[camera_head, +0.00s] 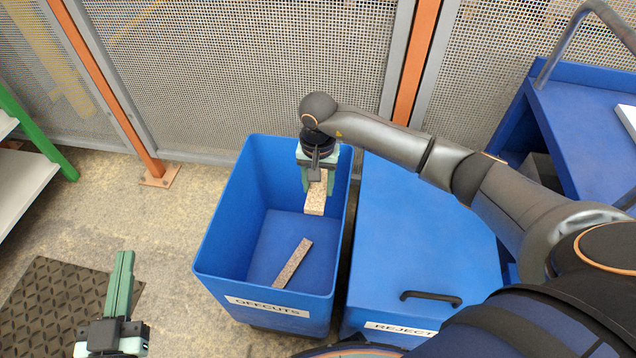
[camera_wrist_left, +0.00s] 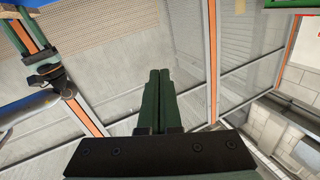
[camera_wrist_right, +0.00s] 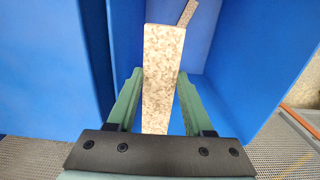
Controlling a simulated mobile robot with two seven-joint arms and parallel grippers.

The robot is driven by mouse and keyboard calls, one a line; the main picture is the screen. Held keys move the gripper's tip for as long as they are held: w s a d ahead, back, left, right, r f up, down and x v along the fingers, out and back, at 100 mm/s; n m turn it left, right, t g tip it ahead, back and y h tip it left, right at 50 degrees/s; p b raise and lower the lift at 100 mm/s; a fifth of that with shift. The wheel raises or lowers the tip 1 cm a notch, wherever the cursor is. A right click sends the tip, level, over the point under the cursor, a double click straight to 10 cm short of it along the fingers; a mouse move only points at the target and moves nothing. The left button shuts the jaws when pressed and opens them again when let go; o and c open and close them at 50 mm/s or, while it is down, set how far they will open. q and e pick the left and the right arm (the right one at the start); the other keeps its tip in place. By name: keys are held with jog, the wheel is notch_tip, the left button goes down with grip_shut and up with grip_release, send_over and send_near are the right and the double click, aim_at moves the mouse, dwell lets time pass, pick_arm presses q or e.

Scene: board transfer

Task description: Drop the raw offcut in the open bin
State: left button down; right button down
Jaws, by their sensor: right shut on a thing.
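The raw offcut (camera_head: 315,201), a short speckled chipboard strip, hangs from my right gripper (camera_head: 317,188) over the inside of the open blue bin (camera_head: 208,255) labelled OFFCUTS. In the right wrist view the offcut (camera_wrist_right: 162,60) sits between the green fingers and points away from them. My right gripper is shut on it. A second speckled strip (camera_head: 292,264) lies on the bin's floor; its end also shows in the right wrist view (camera_wrist_right: 188,12). My left gripper (camera_head: 125,256) is shut and empty, left of the bin; its fingers touch in the left wrist view (camera_wrist_left: 158,85).
A blue bin with a closed lid (camera_head: 420,240), a black handle and a REJECT label stands right beside the open bin. A mesh fence (camera_head: 250,70) with orange posts runs behind. A blue cart (camera_head: 585,120) stands at the right. A dark mat (camera_head: 50,300) lies at lower left.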

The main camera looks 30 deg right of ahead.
jog(key=c, duration=0.7)
grip_release()
jog(key=o, duration=0.5)
pick_arm(q)
jog(key=shift+s+f, duration=0.1)
jog(key=shift+f, duration=0.25)
pick_arm(e)
jog(key=shift+r, duration=0.3)
pick_arm(q)
jog(key=s+f+n+g+y+p, duration=0.1)
jog(key=s+f+g, duration=0.1)
jog(key=f, duration=0.4)
jog(key=s+f+g+y+p, duration=0.1)
jog(key=s+f+g, duration=0.1)
jog(key=f, duration=0.4)
jog(key=shift+f+n+g, duration=0.25)
jog(key=shift+n+g, duration=0.15)
jog(key=shift+g, duration=0.4)
pick_arm(e)
notch_tip(320, 180, up, 12)
pick_arm(q)
jog(key=shift+a, duration=0.15)
